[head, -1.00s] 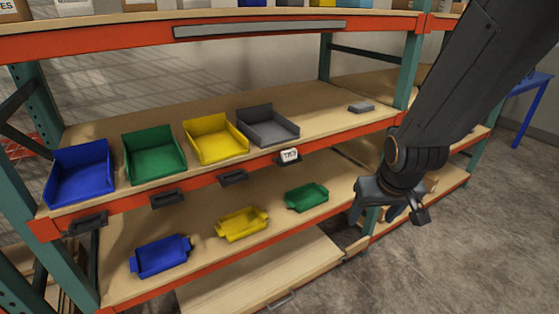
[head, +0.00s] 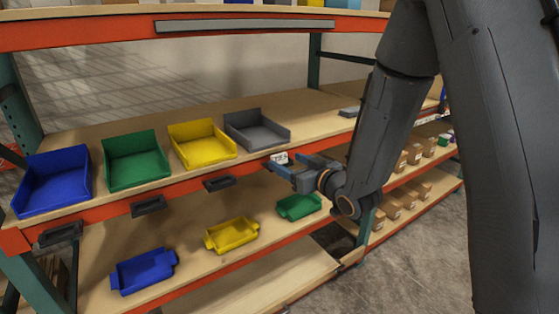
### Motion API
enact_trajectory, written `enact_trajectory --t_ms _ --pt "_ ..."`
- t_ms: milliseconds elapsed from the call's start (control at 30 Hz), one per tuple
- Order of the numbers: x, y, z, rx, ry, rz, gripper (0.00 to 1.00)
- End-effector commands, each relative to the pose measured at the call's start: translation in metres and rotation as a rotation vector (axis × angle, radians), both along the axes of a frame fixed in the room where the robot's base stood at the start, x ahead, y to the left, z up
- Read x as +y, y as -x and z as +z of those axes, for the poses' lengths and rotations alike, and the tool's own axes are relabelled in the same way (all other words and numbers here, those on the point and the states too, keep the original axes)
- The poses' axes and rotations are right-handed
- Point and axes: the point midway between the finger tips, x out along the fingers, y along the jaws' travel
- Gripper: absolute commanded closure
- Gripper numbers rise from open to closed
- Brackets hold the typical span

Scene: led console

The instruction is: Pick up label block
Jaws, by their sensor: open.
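The label block (head: 280,158) is a small white piece with dark printing on the orange front edge of the middle shelf, below the grey bin. My gripper (head: 282,171) is open in front of that edge, pointing left, with its fingertips close to the block. The fingers cover the block's lower part. I cannot tell whether they touch it or have it between them.
Blue (head: 52,184), green (head: 136,162), yellow (head: 203,146) and grey (head: 257,131) bins stand on the middle shelf. Dark holders (head: 148,206) line its edge. Blue (head: 143,272), yellow (head: 231,235) and green (head: 299,207) trays lie below. A flat grey piece (head: 349,111) sits right.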

Motion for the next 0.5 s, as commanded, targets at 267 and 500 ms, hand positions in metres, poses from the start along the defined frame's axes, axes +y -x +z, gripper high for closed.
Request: enact_trajectory --t_ms 267,500 --pt "0.019 -0.028 0.0 0.002 0.001 0.0 0.38" --pt "0.031 -0.047 -0.005 0.001 0.001 -0.002 0.38"
